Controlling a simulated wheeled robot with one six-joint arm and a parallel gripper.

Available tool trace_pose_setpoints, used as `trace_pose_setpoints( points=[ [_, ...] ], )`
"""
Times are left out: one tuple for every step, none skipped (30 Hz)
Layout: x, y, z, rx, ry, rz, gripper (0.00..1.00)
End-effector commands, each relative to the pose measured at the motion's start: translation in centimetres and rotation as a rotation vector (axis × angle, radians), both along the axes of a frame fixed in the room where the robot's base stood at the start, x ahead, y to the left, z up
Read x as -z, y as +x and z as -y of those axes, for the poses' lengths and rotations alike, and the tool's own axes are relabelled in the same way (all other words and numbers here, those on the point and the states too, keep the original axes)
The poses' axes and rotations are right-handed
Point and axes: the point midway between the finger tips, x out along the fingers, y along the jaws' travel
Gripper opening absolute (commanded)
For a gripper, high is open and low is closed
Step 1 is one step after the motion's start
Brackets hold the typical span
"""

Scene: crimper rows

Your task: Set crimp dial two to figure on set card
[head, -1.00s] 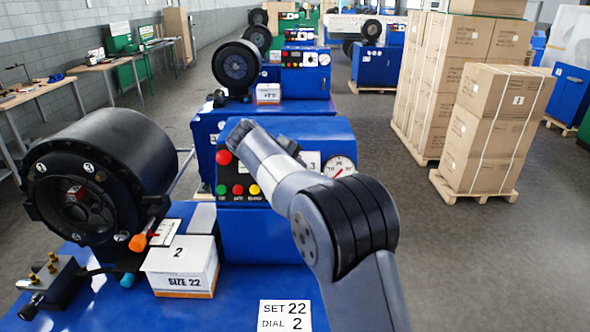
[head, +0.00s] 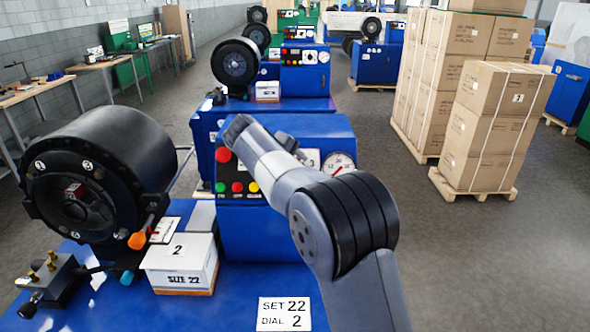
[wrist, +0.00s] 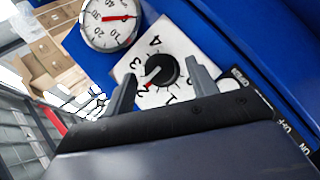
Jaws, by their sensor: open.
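The crimp dial (wrist: 162,70) is a round black knob on a white plate with figures, seen in the wrist view. Its red pointer mark faces lower left, near the 2 and 3; the exact figure is hard to tell. My gripper (wrist: 165,84) is open, with one finger on each side of the knob; I cannot tell whether they touch it. The set card (head: 284,314) lies on the blue bench in the head view and reads SET 22, DIAL 2. In the head view my arm covers most of the dial plate and hides my gripper.
A gauge (wrist: 110,22) with a red needle sits beside the dial. The blue panel (head: 245,225) has red, green and yellow buttons. A black crimper head (head: 105,175) and a white box (head: 180,264) marked 2 and SIZE 22 stand left. Stacked cartons (head: 500,125) stand right.

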Motion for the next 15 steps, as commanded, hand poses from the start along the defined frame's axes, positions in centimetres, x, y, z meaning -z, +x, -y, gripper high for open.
trace_pose_setpoints(
  points=[
    [-0.5,-0.4,-0.5,-0.002,0.002,0.003,0.55],
    [-0.8,-0.7,-0.7,-0.002,0.003,0.004,0.55],
    [-1.4,-1.1,-1.1,-0.003,0.003,0.005,0.55],
    [-1.8,-1.5,-1.4,-0.003,0.003,0.005,0.55],
    [-2.2,-1.8,-1.7,-0.003,0.003,0.005,0.55],
    [-2.8,-2.3,-2.2,-0.004,0.003,0.004,0.55],
    [-3.3,-2.6,-2.5,-0.004,0.003,0.004,0.55],
    [-3.7,-3.0,-2.7,-0.003,0.002,0.004,0.55],
    [-4.2,-3.4,-3.1,-0.004,0.002,0.002,0.55],
    [-4.6,-3.7,-3.4,-0.003,0.002,0.002,0.55],
    [-4.9,-3.9,-3.6,-0.002,0.002,0.002,0.55],
    [-5.4,-4.3,-3.9,-0.001,0.002,0.002,0.55],
    [-5.7,-4.5,-4.1,-0.001,0.002,0.002,0.55],
    [-5.9,-4.7,-4.2,-0.001,0.002,0.002,0.55],
    [-6.2,-4.9,-4.4,-0.001,0.002,0.001,0.55]
  ],
)
